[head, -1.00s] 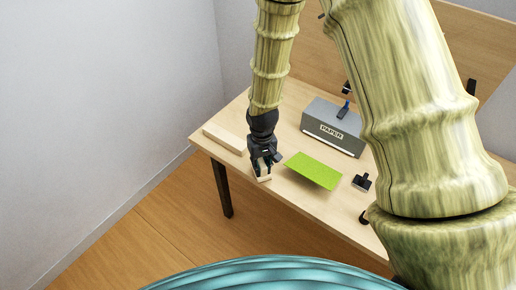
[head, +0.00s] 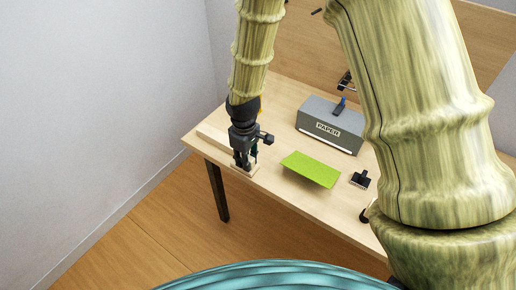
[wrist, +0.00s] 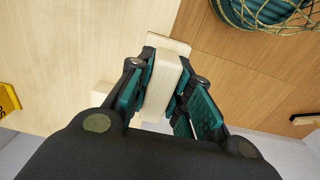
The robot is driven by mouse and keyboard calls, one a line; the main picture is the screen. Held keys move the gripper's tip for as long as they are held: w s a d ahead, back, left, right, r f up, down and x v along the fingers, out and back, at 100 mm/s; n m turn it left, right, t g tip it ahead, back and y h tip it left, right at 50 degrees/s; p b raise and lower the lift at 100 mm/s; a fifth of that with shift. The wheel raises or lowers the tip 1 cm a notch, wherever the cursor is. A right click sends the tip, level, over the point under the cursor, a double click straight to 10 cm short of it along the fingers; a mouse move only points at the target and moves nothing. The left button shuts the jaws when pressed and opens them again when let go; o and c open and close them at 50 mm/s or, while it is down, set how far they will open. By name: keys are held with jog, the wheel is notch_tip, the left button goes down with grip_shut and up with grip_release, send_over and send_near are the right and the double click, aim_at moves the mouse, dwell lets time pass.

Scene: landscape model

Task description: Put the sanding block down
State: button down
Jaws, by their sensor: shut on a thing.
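The sanding block is pale wood with a raised grip on a wider base. In the wrist view its grip (wrist: 162,82) is between both fingers of my gripper (wrist: 163,92), which is shut on it. In the head view my gripper (head: 243,164) points down at the table's front left, and the block's base (head: 249,173) shows below the fingers. The block is at or just above the table (head: 278,207) near its front edge; I cannot tell whether it touches.
A pale wooden plank (head: 212,129) lies behind my gripper. A green sheet (head: 310,169) is to the right, with a grey PAPER box (head: 330,125) behind it and a small black tool (head: 360,180) beside it. A yellow object (wrist: 8,99) shows in the wrist view.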

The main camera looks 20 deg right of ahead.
jog(key=w+d, duration=0.2)
jog(key=w+d+p, duration=0.1)
jog(key=w+d, duration=0.1)
jog(key=w+d+f+p, duration=0.1)
jog(key=w+d, duration=0.1)
jog(key=shift+w, duration=0.15)
jog(key=shift+f+p, duration=0.75)
jog(key=shift+f, duration=1)
jog(key=shift+f, duration=0.1)
jog(key=c, duration=1.3)
grip_release()
jog(key=shift+a, duration=0.1)
notch_tip(320, 180, up, 12)
jog(key=b, duration=0.3)
